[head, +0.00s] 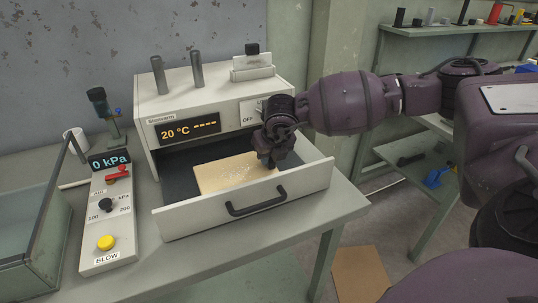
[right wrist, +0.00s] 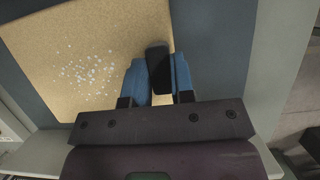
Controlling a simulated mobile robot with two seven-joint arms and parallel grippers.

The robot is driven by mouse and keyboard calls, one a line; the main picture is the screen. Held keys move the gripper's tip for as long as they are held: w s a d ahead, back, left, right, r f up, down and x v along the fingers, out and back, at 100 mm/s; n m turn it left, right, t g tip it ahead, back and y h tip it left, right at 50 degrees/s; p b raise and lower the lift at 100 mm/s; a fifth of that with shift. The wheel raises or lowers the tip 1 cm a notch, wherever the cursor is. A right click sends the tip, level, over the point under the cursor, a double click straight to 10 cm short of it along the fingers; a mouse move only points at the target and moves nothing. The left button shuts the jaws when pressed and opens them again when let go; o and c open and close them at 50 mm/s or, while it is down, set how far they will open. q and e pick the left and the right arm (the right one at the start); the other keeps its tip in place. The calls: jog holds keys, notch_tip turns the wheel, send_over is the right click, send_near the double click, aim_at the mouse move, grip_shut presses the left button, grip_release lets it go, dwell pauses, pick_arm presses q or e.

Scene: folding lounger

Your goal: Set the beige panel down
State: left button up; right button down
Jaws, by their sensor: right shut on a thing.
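The beige panel (head: 228,174) is a flat board with a patch of pale specks. It lies in, or just above, the open drawer (head: 197,218) of the white heater unit; I cannot tell whether it touches the drawer floor. My right gripper (head: 272,158) is at the panel's right edge. In the right wrist view, the blue fingers of my right gripper (right wrist: 159,78) are shut on a black grip at the edge of the beige panel (right wrist: 90,50). My left gripper is not in view.
The unit's display (head: 188,128) reads 20 °C. A control box (head: 108,220) with a yellow button and a red valve stands left of the drawer. A glass-walled box (head: 35,235) is at the far left. The bench front (head: 320,225) is bare.

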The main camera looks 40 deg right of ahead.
jog(key=c, duration=1)
grip_release()
jog(key=shift+r, duration=0.1)
jog(key=shift+s+r, duration=0.1)
jog(key=shift+r, duration=0.25)
jog(key=p+v, duration=0.1)
jog(key=v, duration=0.3)
jog(key=shift+s+r, duration=0.1)
jog(key=shift+r, duration=0.1)
jog(key=p+v, duration=0.1)
jog(key=v, duration=0.5)
jog(key=shift+s+a+r, duration=0.1)
jog(key=shift+s+r, duration=0.15)
jog(key=shift+r, duration=0.05)
